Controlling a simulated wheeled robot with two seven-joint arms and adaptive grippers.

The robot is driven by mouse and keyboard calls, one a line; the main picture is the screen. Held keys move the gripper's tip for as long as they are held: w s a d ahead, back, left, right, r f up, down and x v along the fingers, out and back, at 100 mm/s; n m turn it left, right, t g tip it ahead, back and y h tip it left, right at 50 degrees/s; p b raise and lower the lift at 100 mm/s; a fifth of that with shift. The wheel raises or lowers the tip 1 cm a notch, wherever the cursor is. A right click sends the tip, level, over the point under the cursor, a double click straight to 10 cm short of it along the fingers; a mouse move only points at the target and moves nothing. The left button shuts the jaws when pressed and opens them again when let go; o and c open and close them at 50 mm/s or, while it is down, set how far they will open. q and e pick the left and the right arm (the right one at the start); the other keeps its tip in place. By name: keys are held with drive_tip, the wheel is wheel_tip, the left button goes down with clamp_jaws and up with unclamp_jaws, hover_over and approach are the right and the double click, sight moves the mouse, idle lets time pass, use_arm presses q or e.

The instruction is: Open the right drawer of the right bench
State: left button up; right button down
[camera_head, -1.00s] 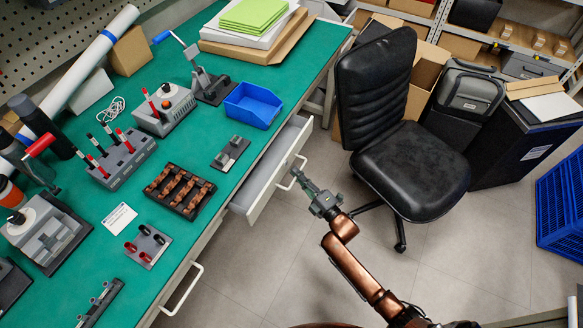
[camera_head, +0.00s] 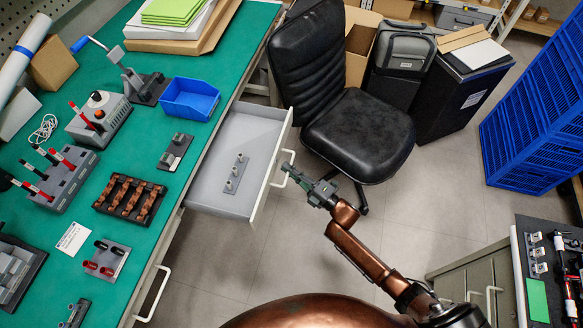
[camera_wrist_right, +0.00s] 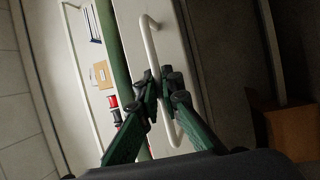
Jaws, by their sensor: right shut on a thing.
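A drawer (camera_head: 250,130) in the green-topped bench (camera_head: 128,215) stands well open, its grey inside in plain view. A small grey part with round studs (camera_head: 236,172) lies in it. My right gripper (camera_head: 292,173) is shut on the drawer's white bar handle (camera_head: 270,187), at the drawer front. In the right wrist view the two dark green fingers (camera_wrist_right: 161,92) close around the light handle (camera_wrist_right: 151,48), which runs up from between them along the pale drawer front. My left gripper is not in view.
A black office chair (camera_head: 358,135) stands close beyond the open drawer. A second handle (camera_head: 153,294) sits on the bench front, nearer. Blue crates (camera_head: 535,120) stand at the right. A dark-topped bench (camera_head: 545,235) is at lower right. Grey floor (camera_head: 420,215) between is clear.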

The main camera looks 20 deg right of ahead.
drive_tip(key=shift+f, duration=0.15)
drive_tip(key=c, duration=2.1)
unclamp_jaws()
drive_tip(key=v, duration=1.2)
